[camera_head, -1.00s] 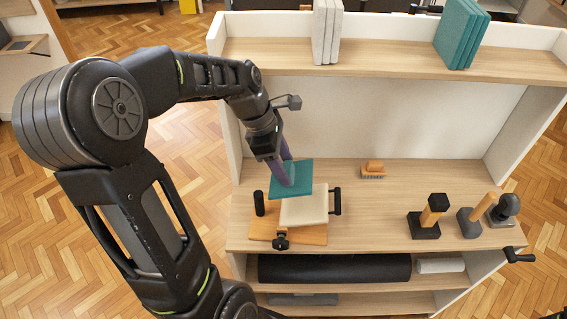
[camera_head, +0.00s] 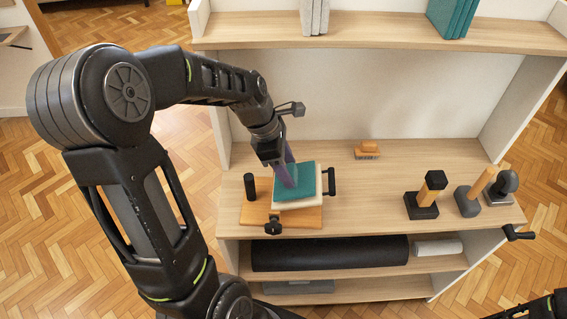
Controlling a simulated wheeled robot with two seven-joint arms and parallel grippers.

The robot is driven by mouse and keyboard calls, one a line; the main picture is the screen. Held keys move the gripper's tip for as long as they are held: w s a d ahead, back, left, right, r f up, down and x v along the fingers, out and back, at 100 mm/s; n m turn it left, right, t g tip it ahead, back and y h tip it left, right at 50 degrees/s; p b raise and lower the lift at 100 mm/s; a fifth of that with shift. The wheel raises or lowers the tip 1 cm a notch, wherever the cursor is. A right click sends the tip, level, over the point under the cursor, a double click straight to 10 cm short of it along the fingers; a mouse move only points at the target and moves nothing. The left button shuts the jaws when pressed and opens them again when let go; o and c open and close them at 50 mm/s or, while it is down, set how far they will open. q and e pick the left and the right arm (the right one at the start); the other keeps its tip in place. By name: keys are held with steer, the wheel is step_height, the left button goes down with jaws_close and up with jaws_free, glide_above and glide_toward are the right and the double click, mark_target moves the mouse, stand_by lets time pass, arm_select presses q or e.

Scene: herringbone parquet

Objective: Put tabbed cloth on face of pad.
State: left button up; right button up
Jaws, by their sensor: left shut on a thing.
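The teal tabbed cloth (camera_head: 300,190) is a flat square spread over the cream pad (camera_head: 316,202), which shows as a rim at its front and right edges. I cannot tell whether the cloth lies fully on the pad's face. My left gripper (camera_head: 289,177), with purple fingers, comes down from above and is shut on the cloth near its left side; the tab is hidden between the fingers. The pad sits on an orange wooden base (camera_head: 303,218) with a black knob at its front and a black handle on its right. My right gripper is not in view.
A wooden brush (camera_head: 367,150) lies behind on the worktop. Stamp-like tools (camera_head: 424,200) and a mallet (camera_head: 470,198) stand to the right. A black roll (camera_head: 330,253) lies on the shelf below. The worktop between the pad and the tools is clear.

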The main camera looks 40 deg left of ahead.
arm_select(q)
steer(key=shift+w+d+f, duration=0.15)
steer(key=shift+f, duration=0.35)
steer(key=o, duration=1.4)
steer(key=shift+r, duration=0.15)
steer(key=p+v, duration=0.4)
steer(key=shift+r, duration=0.1)
steer(key=shift+p+v, duration=0.5)
steer(key=shift+v, duration=0.3)
